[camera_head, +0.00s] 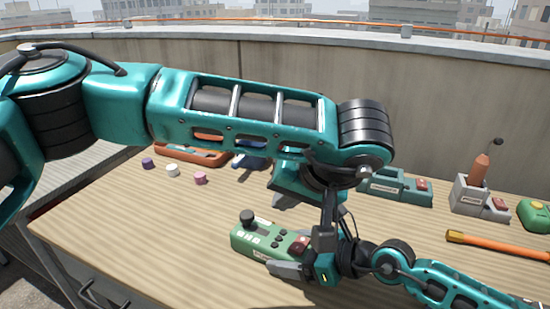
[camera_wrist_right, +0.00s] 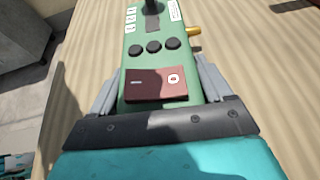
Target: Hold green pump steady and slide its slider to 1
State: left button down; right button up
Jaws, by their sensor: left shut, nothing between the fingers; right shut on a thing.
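The green pump (camera_head: 262,242) lies on the table in front, with a black knob (camera_head: 247,217), dark buttons and a red-brown rocker switch (camera_head: 298,243). The right wrist view shows the rocker (camera_wrist_right: 153,84) close up, with a line mark at left and a circle at right. I cannot make out a separate slider. My right gripper (camera_head: 292,258) is shut on the pump's near end, one finger along each side, also in the right wrist view (camera_wrist_right: 160,88). My left gripper (camera_head: 285,202) is shut and empty, above and behind the pump, apart from it.
Small purple, white and pink caps (camera_head: 173,170) lie at the left. Behind are an orange tray (camera_head: 190,153), a grey-green device (camera_head: 395,187) and a grey holder (camera_head: 470,195). An orange-handled tool (camera_head: 490,243) lies right. The table left of the pump is clear.

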jog(key=o, duration=1.4)
jog(key=shift+o, duration=0.2)
jog(key=shift+v, duration=4.55)
